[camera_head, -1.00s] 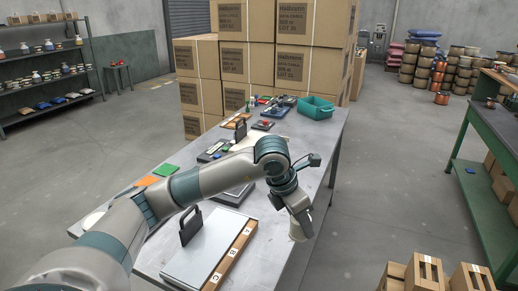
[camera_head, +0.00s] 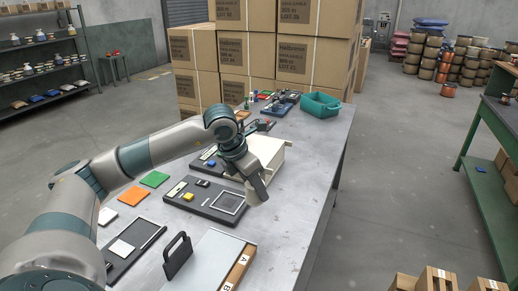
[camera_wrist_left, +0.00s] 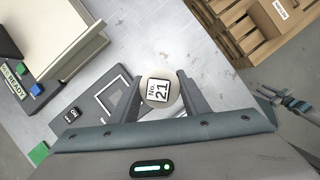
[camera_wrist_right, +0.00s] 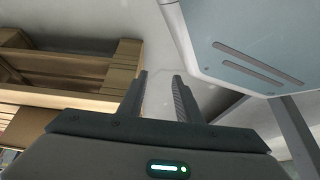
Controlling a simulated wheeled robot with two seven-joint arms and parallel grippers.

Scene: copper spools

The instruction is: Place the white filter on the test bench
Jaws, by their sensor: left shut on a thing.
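My left gripper (camera_wrist_left: 159,88) is shut on a whitish round piece labelled No. 21 (camera_wrist_left: 158,91), seemingly the white filter.
A cream box (camera_head: 268,153) stands just behind the held piece. Orange (camera_head: 132,196) and green (camera_head: 154,179) squares lie to the left. A grey plate (camera_head: 208,262) with an upright black handle is in front. The table's right side is bare. A wooden crate (camera_wrist_right: 70,70) is near my right gripper.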

